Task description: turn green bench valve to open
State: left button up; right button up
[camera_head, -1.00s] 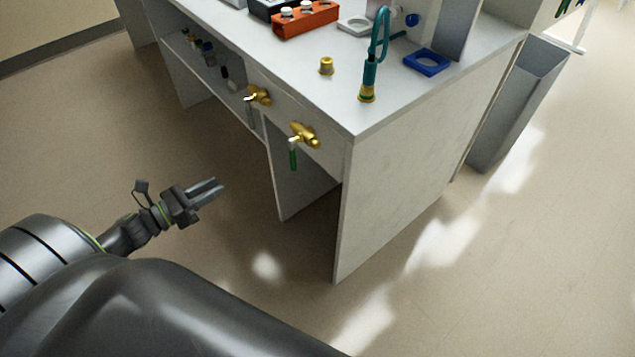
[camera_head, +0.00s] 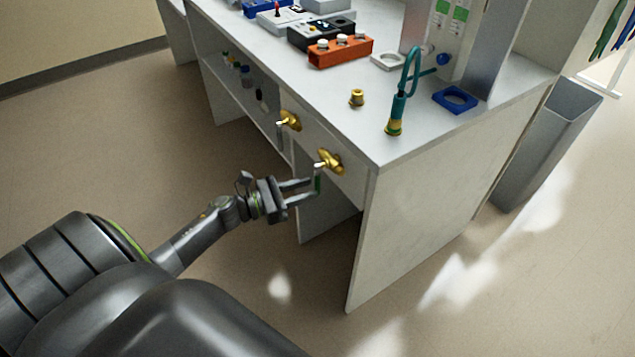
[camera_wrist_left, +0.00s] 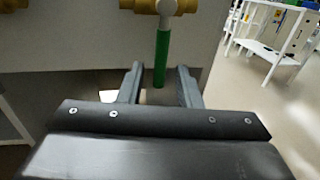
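The green bench valve has a brass body (camera_head: 331,161) on the bench's side panel. Its green lever (camera_head: 317,184) hangs straight down. My left gripper (camera_head: 306,191) is open at the lever. In the left wrist view the green lever (camera_wrist_left: 162,58) hangs between the two spread fingers of the left gripper (camera_wrist_left: 160,82), with a gap on each side. The brass body (camera_wrist_left: 160,6) is cut by the top edge there. My right gripper is in neither view.
A second brass valve (camera_head: 289,120) with a pale lever sits farther left on the panel. The bench top (camera_head: 372,140) holds a teal tap (camera_head: 397,106), a brass fitting (camera_head: 357,97), a blue square holder (camera_head: 455,99) and an orange rack (camera_head: 341,50). A grey bin (camera_head: 548,140) stands right of the bench.

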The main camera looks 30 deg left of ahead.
aim_at(318, 186)
pick_arm(q)
jog(key=shift+p+x, duration=0.3)
jog(key=shift+x, duration=1.65)
grip_shut()
